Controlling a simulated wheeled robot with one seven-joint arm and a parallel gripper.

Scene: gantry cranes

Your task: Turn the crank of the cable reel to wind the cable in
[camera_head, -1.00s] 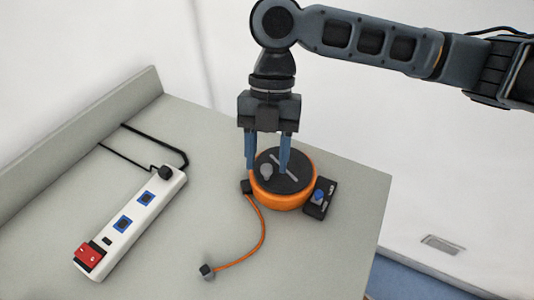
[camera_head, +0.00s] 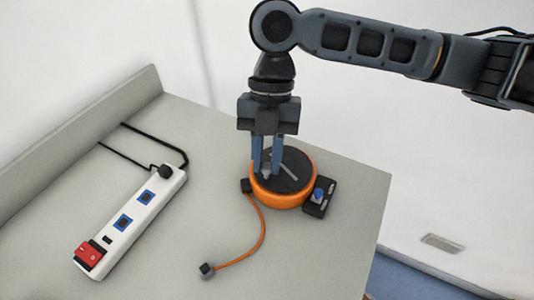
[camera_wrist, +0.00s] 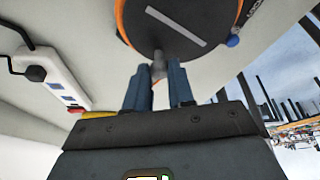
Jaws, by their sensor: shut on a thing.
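The cable reel (camera_head: 284,199) is an orange drum with a dark round top, standing on the table. A light grey bar lies across its top, and a grey crank knob (camera_wrist: 159,66) stands near the edge. My gripper (camera_head: 266,172) points down over the left part of the reel top, its blue fingers shut on the knob, which they mostly hide in the head view. In the wrist view the knob shows at the fingertips. The orange cable (camera_head: 263,232) runs from the dark outlet on the reel's left side to a dark plug (camera_head: 206,269) on the table.
A white power strip (camera_head: 135,215) with a red switch and blue-rimmed sockets lies at the left. A dark box with a blue button (camera_head: 319,194) adjoins the reel's right side. A raised ledge runs along the table's left; the front middle is clear.

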